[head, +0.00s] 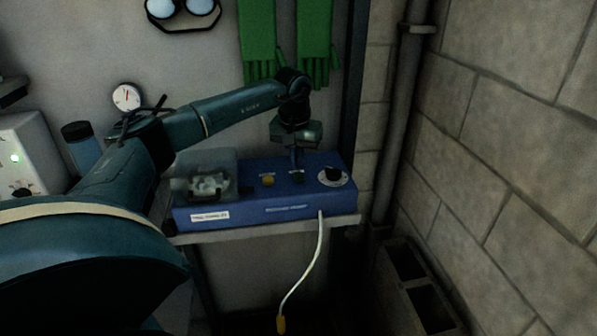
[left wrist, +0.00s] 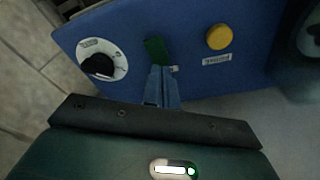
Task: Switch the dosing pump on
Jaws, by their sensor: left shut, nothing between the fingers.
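The dosing pump is a blue box (head: 240,211) on a shelf. A black knob on a white dial (head: 333,177) sits at its right end and also shows in the left wrist view (left wrist: 100,65). A yellow button (head: 268,180) sits near the middle of the top, and it also shows in the left wrist view (left wrist: 219,37). A green switch (left wrist: 155,49) lies between button and dial. My left gripper (head: 297,172) is shut and empty, pointing down; its tips (left wrist: 162,72) are right at the green switch. I cannot tell whether they touch. My right gripper is out of view.
A clear cover (head: 205,170) stands on the pump's left part. A white cable (head: 318,255) hangs from its front. A grey pipe (head: 396,120) and block wall (head: 510,160) bound the right side. Green gloves (head: 257,40) hang behind my arm.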

